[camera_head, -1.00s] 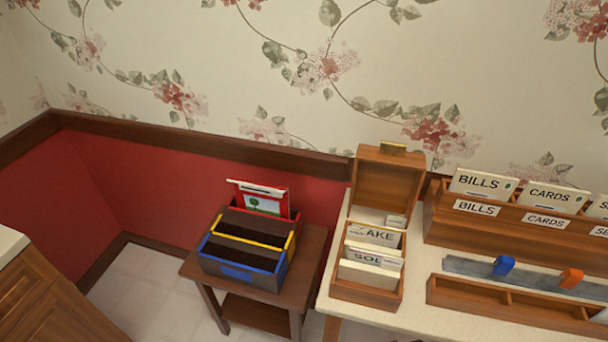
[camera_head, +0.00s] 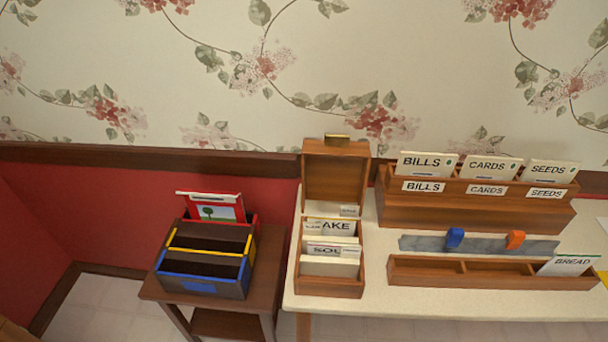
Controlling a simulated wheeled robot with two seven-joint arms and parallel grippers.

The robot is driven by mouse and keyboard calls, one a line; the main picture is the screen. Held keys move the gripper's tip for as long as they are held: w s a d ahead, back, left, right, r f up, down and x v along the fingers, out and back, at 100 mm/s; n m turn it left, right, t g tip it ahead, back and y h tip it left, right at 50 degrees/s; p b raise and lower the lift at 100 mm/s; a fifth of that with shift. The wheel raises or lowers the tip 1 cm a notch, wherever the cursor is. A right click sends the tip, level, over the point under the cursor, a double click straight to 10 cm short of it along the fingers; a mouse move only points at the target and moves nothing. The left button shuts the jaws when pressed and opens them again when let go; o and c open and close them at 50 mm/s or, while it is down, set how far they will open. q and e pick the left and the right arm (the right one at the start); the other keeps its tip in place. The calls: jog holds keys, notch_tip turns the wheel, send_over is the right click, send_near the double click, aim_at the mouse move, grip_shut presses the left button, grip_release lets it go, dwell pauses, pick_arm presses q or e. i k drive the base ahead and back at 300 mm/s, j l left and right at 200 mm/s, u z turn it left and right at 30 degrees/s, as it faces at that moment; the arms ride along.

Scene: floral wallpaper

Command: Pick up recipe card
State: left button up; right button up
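A card marked "BREAD" (camera_head: 569,265), which looks like a recipe card, leans in the right end of a long low wooden tray (camera_head: 430,277) on the white table. A wooden recipe box (camera_head: 333,171) stands open at the table's left end. Inside it are several upright cards, with a divider reading "AKE" (camera_head: 336,227) and one reading "SOU" or similar (camera_head: 328,249), both partly covered. Neither of my grippers is in view.
A wooden sorter (camera_head: 450,213) labelled BILLS, CARDS and SEEDS stands at the back. A grey strip with a blue clip (camera_head: 455,238) and an orange clip (camera_head: 515,240) lies before it. A small side table (camera_head: 259,290) holds a colored rack (camera_head: 204,262). A yellow item (camera_head: 603,277) shows at the right edge.

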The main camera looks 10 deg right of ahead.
aim_at(561, 264)
jog(key=k+l+z, duration=0.1)
jog(key=z, duration=1.95)
jog(key=k, duration=0.7)
jog(key=l, duration=0.1)
